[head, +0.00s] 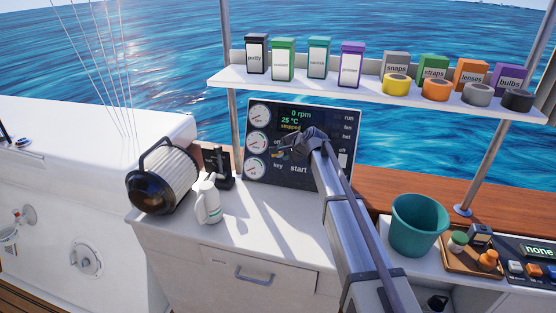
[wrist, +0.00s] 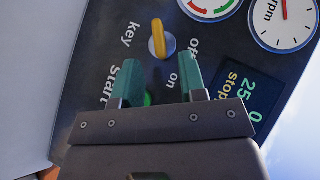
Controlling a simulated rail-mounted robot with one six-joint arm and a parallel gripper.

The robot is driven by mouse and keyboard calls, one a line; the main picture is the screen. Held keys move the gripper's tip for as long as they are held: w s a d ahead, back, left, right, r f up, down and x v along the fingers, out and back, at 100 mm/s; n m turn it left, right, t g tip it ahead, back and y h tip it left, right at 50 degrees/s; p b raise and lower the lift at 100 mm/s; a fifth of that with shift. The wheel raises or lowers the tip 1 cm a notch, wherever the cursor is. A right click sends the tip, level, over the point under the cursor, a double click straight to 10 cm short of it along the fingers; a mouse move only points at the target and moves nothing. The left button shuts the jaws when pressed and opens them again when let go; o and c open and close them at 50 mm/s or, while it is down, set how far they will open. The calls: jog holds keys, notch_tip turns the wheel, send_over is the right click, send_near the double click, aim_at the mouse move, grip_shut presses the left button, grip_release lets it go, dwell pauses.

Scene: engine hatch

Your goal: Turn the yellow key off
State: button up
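The yellow key (wrist: 159,38) is a flat handle on a round grey base in the dark engine panel (head: 310,183). In the wrist view its handle runs nearly up and down the picture, its lower end tilted toward the "on" word; the "off" word is to its right. My gripper (wrist: 159,78) is open and empty, its two teal fingers spread apart. In the wrist view the fingertips show just below the key, one to each side, and the key is not gripped. In the head view my gripper covers part of the panel around the key.
The panel display (head: 292,121) reads 0 rpm, 25 °C, stopped. A green button (wrist: 148,99) shows partly between my fingers. A shelf (head: 300,86) of boxes and tape rolls is above the panel.

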aim_at(280, 153)
jog(key=b+x, duration=0.2)
jog(key=x, duration=0.4)
jog(key=shift+s, duration=0.1)
jog(key=shift+d+r, duration=0.1)
grip_shut()
